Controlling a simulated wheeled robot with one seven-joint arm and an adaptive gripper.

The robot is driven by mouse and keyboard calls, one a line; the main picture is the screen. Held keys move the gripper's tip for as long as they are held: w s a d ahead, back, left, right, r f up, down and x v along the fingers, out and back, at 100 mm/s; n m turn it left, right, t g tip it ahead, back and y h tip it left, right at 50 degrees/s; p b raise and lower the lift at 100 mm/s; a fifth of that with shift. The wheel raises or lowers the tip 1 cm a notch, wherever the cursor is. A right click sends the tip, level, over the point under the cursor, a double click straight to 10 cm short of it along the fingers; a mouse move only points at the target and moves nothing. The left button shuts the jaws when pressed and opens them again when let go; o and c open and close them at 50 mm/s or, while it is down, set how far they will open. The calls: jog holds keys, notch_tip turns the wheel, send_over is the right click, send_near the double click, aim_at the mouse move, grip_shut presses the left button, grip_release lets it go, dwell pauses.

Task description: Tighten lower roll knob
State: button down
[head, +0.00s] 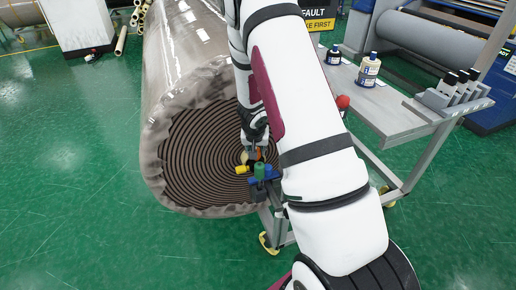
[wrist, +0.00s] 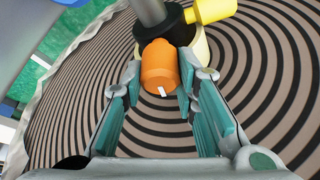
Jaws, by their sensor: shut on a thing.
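A large roll (head: 195,150), wound in a dark and tan spiral and wrapped in clear film, lies with its end face towards me. An orange knob (wrist: 158,65) with a white mark sits in front of that spiral face in the wrist view. My gripper (wrist: 161,78) has its fingers on either side of the orange knob and is shut on it. A yellow part (wrist: 212,10) and a black collar on a grey rod are just beyond the knob.
A grey metal table (head: 375,105) with bottles (head: 368,68) and a holder of black-topped items (head: 455,92) stands at the right. My arm hides part of its near side. Green floor (head: 70,180) is clear at the left.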

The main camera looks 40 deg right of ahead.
jog(key=shift+m+g+h+p, duration=0.3)
jog(key=shift+m+h+p, duration=0.1)
jog(key=shift+m, duration=0.8)
jog(key=m+g+b, duration=0.1)
jog(key=m, duration=0.2)
jog(key=shift+w+f+h+b, duration=0.1)
jog(key=shift+h+b, duration=0.2)
jog(key=m+g+b, duration=0.1)
jog(key=m+b, duration=0.1)
jog(key=m, duration=0.2)
jog(key=shift+m+g, duration=0.3)
jog(key=shift+g, duration=0.1)
jog(key=shift+m+g+b, duration=0.7)
jog(key=shift+m+b, duration=0.5)
jog(key=shift+m, duration=0.5)
jog(key=shift+a+m, duration=0.1)
jog(key=shift+m, duration=0.2)
jog(key=c, duration=1.3)
grip_release()
